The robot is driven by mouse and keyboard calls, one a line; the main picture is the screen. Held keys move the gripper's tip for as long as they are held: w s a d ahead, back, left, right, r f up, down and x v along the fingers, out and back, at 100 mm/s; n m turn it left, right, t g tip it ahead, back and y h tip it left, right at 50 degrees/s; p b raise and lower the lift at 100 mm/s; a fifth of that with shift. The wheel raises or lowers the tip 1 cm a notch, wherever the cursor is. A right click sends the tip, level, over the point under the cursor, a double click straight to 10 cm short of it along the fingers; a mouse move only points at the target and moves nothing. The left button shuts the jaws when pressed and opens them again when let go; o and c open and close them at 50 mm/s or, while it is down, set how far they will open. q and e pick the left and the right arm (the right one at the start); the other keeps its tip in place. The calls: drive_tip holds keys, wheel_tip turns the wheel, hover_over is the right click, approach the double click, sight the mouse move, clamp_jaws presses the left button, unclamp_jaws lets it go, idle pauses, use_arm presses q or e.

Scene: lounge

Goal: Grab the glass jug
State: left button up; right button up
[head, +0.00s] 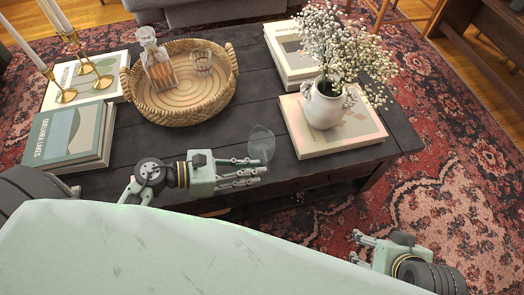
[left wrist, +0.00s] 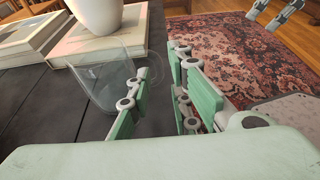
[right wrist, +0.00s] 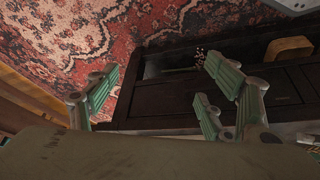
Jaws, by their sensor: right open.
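The clear glass jug (head: 261,146) stands on the dark table near its front edge. In the left wrist view the jug (left wrist: 98,82) is on the left, with its thin handle toward my fingers. My left gripper (head: 258,171) is open at the jug's near side. In its wrist view, one finger overlaps the jug's right side and the handle shows faintly between the fingertips (left wrist: 160,65). I cannot tell whether they touch. My right gripper (head: 360,246) is open and empty, off the table at the lower right; its fingers (right wrist: 160,85) show in the right wrist view.
A white vase (head: 325,105) with flowers stands on a book (head: 350,142) right of the jug. A wicker tray (head: 180,112) holds a decanter (head: 158,65) and a glass (head: 201,62). Books and candlesticks stand at the left. Bare table lies around the jug.

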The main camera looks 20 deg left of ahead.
use_arm(q)
drive_tip(key=x, duration=0.3)
drive_tip(key=shift+w+d, duration=0.1)
drive_tip(key=shift+w, duration=0.05)
use_arm(e)
drive_tip(key=shift+w+a+r+t, duration=0.15)
drive_tip(key=shift+w+t, duration=0.1)
drive_tip(key=shift+w, duration=0.25)
drive_tip(key=shift+w+a+r+t, duration=0.15)
drive_tip(key=shift+w+t, duration=0.1)
drive_tip(key=shift+w, duration=0.25)
use_arm(q)
drive_tip(key=shift+c, duration=0.2)
clamp_jaws()
